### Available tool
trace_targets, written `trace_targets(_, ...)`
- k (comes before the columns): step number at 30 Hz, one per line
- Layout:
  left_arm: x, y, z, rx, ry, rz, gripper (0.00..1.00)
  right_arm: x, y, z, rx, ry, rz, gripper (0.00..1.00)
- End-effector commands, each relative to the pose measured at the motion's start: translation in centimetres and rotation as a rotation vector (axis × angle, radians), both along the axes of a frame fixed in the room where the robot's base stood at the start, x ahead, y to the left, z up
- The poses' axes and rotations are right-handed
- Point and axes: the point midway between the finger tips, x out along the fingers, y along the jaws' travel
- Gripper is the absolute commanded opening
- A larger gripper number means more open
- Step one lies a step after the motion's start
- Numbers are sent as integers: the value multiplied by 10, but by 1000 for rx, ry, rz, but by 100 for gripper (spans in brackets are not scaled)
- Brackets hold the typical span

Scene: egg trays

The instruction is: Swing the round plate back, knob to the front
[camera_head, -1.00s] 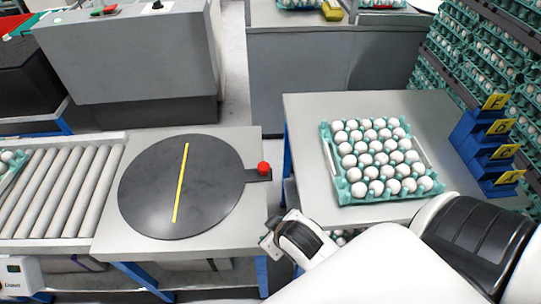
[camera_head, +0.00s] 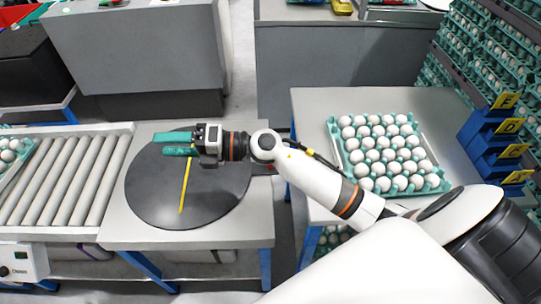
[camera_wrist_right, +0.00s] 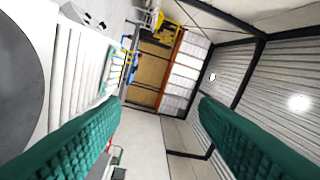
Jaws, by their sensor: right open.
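The round plate (camera_head: 215,200) is a dark grey disc with a yellow stripe (camera_head: 185,187), lying on a grey table. Its edge also shows at the left of the right wrist view (camera_wrist_right: 22,65). My right gripper (camera_head: 176,143) is above the back part of the plate, its green fingers pointing left, open with nothing between them. The right forearm crosses over the plate's right side and hides the red knob and nearly all of its arm. My left gripper is in neither view.
A roller conveyor (camera_head: 72,180) adjoins the plate's table on the left. A teal tray (camera_head: 440,186) of white eggs sits on the right table (camera_head: 310,105). Blue bins (camera_head: 478,135) with yellow letter tags stand at the far right. A grey cabinet (camera_head: 140,50) stands behind.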

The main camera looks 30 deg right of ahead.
Motion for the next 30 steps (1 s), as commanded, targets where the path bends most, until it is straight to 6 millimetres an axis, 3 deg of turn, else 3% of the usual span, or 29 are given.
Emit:
trace_targets(2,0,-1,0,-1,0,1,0,1,0,-21,-230,-34,113,55)
trace_targets(5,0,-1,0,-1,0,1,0,3,-19,-55,-535,-26,234,55)
trace_targets(8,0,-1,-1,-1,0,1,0,8,-60,-85,-843,37,320,55)
trace_targets(9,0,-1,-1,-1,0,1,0,11,-82,-93,-961,78,342,55)
trace_targets(12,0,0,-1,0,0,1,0,14,-140,-103,-1221,206,371,55)
trace_targets(15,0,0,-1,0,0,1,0,13,-191,-100,-1410,339,371,55)
trace_targets(18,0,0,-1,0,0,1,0,10,-225,-94,-1525,446,362,55)
trace_targets(23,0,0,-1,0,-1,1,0,6,-246,-91,-1591,521,354,55)
trace_targets(30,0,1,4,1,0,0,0,5,-245,-125,-1589,525,360,55)
